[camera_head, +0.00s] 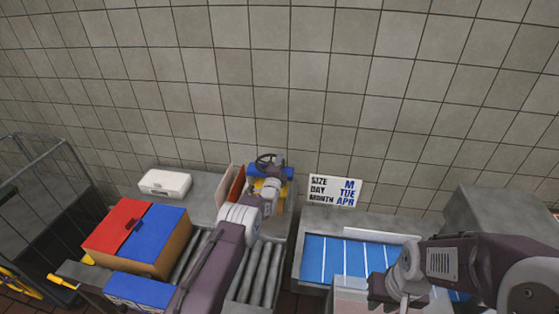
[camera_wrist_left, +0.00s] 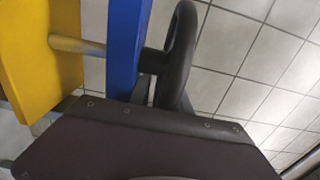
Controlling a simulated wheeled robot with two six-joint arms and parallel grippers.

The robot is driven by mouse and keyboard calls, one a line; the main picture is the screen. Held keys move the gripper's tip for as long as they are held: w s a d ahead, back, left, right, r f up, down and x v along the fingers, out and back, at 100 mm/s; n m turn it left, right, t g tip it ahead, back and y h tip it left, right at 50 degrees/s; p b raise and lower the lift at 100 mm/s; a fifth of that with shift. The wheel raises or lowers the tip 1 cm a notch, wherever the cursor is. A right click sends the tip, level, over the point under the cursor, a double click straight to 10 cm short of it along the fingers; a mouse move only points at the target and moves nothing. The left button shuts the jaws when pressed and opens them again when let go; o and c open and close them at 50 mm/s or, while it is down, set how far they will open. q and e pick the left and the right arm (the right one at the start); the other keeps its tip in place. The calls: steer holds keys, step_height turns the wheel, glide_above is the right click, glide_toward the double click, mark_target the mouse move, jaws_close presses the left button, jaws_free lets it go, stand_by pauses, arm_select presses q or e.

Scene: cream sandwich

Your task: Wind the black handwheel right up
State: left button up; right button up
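The black handwheel (camera_head: 268,160) stands at the top of a blue and yellow device at the back of the counter. In the left wrist view the handwheel (camera_wrist_left: 180,58) is seen nearly edge-on, beside a blue plate (camera_wrist_left: 126,45) and a yellow block (camera_wrist_left: 38,50) joined by a metal rod. My left gripper (camera_wrist_left: 167,92) is at the wheel's lower rim, with grey finger parts on either side of it; whether they grip is unclear. My right gripper (camera_head: 398,291) hangs over the front right, away from the wheel; its fingers are not clear.
A red and blue box (camera_head: 137,238) stands on the left by a roller conveyor (camera_head: 258,272). A white case (camera_head: 165,183) lies behind it. A sign (camera_head: 335,190) reads SIZE M, DAY TUE, MONTH APR. A blue striped surface (camera_head: 345,256) lies to the right. A tiled wall closes the back.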

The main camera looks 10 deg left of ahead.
arm_select(q)
jaws_close()
steer(key=shift+f+b, duration=0.1)
steer(key=shift+b, duration=0.3)
steer(key=n+y+b, duration=0.1)
steer(key=y+b, duration=0.1)
steer(key=b, duration=0.1)
steer(key=n+y+b, duration=0.1)
steer(key=y+b, duration=0.1)
steer(key=b, duration=0.1)
steer(key=w+a+n+g+y+b, duration=0.1)
steer(key=n+y+b, duration=0.1)
steer(key=b, duration=0.2)
steer(key=shift+y, duration=0.3)
arm_select(e)
step_height(320, 180, down, 11)
steer(key=shift+s+r, duration=0.15)
steer(key=shift+r, duration=0.05)
arm_select(q)
steer(key=shift+r+n+g+y, duration=0.3)
steer(key=shift+r+n+y, duration=0.05)
steer(key=shift+n+y, duration=0.05)
arm_select(e)
steer(key=shift+f, duration=0.3)
arm_select(q)
steer(key=shift+c, duration=0.7)
jaws_free()
steer(key=shift+o, duration=0.7)
steer(key=shift+w+f, duration=0.15)
